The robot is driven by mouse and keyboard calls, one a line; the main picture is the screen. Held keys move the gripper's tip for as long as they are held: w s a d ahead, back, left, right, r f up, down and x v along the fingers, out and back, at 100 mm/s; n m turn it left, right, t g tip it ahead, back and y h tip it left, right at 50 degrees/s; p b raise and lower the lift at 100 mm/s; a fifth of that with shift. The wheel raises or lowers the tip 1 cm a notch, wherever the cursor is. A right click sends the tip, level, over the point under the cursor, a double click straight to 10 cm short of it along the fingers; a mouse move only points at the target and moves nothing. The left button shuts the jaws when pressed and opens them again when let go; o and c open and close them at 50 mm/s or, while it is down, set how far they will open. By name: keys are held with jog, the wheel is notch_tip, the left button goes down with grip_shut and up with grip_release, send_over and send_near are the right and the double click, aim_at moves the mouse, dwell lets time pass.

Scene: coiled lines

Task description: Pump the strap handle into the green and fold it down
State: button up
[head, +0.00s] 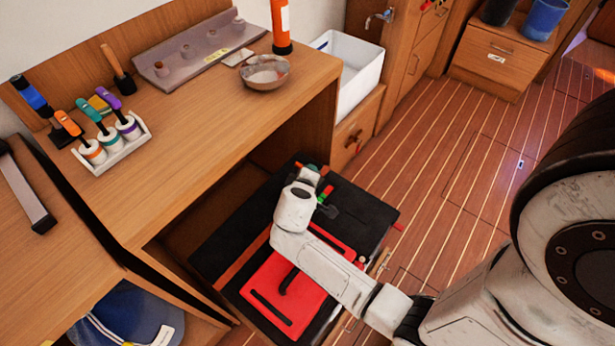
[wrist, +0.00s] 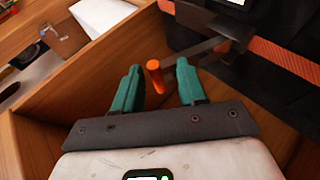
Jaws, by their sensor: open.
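The strap handle (wrist: 198,47) is a dark lever with an orange grip on its end, joined to a dark ratchet body (wrist: 232,28) in the wrist view. The orange grip lies between the teal fingertips of my open gripper (wrist: 160,84), with gaps showing on both sides. An orange strap (wrist: 283,60) runs from the ratchet across a black case. In the head view my gripper (head: 312,168) is over the far part of the black case (head: 352,205), mostly hidden by my wrist. A green and red strip (head: 326,193) shows beside the wrist; its reading is too small to tell.
The wooden bench (head: 190,150) overhangs the left side, with a bowl (head: 265,72) and a bottle rack (head: 110,145) on top. Wooden walls (wrist: 60,105) close in near my gripper. Floor (head: 450,150) to the right is clear.

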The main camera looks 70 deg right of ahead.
jog(key=p+v, duration=0.1)
jog(key=v, duration=1)
jog(key=shift+f, duration=0.1)
